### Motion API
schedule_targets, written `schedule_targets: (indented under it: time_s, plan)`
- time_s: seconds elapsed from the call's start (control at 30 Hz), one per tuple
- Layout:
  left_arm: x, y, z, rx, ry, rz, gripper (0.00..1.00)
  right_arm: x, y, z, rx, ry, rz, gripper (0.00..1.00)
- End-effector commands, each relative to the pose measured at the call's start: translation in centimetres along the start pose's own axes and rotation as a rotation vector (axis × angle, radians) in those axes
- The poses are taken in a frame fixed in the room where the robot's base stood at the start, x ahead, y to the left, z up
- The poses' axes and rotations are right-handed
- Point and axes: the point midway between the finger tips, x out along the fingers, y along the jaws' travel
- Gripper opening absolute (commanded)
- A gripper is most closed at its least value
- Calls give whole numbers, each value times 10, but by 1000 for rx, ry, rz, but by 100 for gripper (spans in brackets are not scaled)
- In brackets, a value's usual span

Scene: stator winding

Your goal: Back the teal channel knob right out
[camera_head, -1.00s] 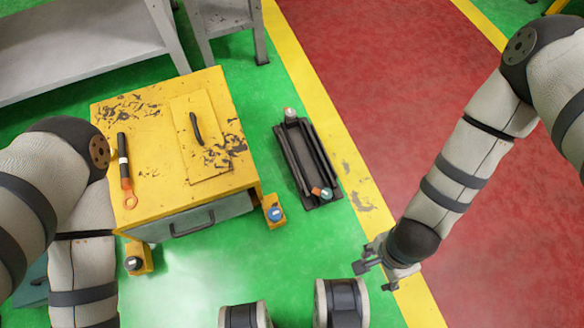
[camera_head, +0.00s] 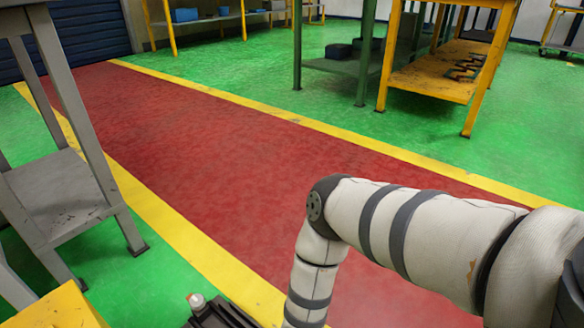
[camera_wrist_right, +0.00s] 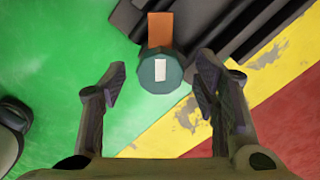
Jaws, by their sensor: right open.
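The teal channel knob (camera_wrist_right: 148,80) shows in the right wrist view as a round teal cap with a white mark. An orange block (camera_wrist_right: 160,30) adjoins it, at the end of the dark channel (camera_wrist_right: 222,28). My right gripper (camera_wrist_right: 161,68) is open, with its fingertips apart on either side of the knob; I see no contact. The teal knob and both grippers are outside the head view.
A yellow cabinet corner (camera_head: 52,312) is at the lower left, below a grey metal stand (camera_head: 62,205). The red walkway (camera_head: 200,165) is clear beyond my right arm. A yellow shelf (camera_head: 432,84) stands farther back.

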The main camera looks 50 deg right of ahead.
Motion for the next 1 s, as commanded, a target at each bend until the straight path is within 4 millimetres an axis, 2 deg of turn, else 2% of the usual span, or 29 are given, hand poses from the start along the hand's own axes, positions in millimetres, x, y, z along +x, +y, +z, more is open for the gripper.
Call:
schedule_targets:
  time_s: [0.27, 0.4, 0.47, 0.5, 1.0]
  plan:
    - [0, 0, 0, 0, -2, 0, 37, 2, 0, 0, -2, 0, 0, 56]
    - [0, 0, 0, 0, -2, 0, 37, 2, 0, 0, -2, 0, 0, 24]
    - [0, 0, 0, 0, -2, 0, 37, 2, 0, 0, -2, 0, 0, 10]
    - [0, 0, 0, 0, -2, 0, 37, 2, 0, 0, -2, 0, 0, 8]
    - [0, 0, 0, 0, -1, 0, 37, 2, 0, -1, -12, 2, -1, 8]
